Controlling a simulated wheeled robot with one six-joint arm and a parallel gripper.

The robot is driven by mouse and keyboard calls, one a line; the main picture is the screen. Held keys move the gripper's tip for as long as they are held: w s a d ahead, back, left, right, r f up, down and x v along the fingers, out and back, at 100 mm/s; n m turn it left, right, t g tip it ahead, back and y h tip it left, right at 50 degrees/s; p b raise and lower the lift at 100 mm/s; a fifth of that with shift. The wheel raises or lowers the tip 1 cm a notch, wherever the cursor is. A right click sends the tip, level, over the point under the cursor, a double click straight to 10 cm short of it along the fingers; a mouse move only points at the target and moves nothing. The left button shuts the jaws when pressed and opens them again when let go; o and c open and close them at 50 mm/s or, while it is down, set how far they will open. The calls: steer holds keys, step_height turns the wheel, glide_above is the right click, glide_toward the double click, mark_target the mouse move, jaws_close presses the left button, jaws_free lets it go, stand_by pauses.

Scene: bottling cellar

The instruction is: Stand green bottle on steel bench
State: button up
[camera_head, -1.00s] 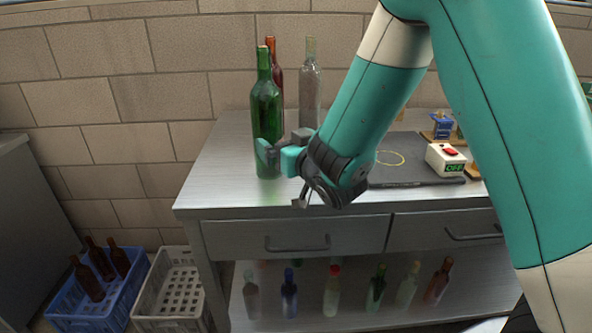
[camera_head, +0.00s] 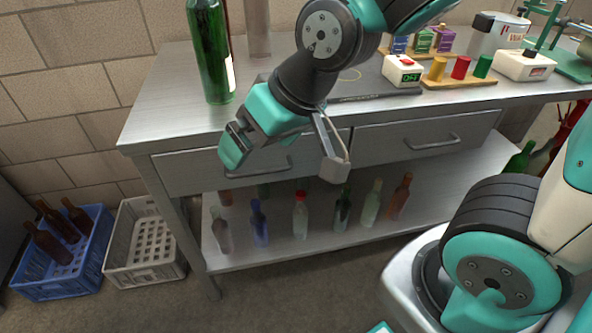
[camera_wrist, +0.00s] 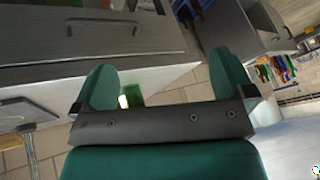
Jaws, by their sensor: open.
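The green bottle (camera_head: 212,60) stands upright on the left end of the steel bench (camera_head: 150,118). Its top is cut off by the head view's edge, and a pale label shows on its right side. My gripper (camera_head: 240,135) is open and empty, apart from the bottle, in front of the bench's front edge and below the bottle's base. In the wrist view the two teal fingers of my gripper (camera_wrist: 162,75) are spread apart. A small bright green patch shows beyond them; I cannot tell surely what it is.
A clear bottle (camera_head: 259,30) stands behind. A dark mat (camera_head: 350,84), a white box with a red button (camera_head: 403,70) and coloured pegs lie right. Drawers (camera_head: 425,135) face me above a lower shelf (camera_head: 240,258) with several bottles. Blue (camera_head: 60,283) and white (camera_head: 146,268) crates stand on the floor.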

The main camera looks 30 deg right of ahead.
steer(key=s+r+n+g, duration=0.2)
steer(key=s+n+g, duration=0.25)
steer(key=s, duration=0.65)
step_height(320, 180, up, 14)
steer(key=p, duration=1.3)
steer(key=shift+w+a+f+m+p, duration=0.25)
steer(key=shift+a+m+p, duration=0.05)
steer(key=shift+m, duration=0.05)
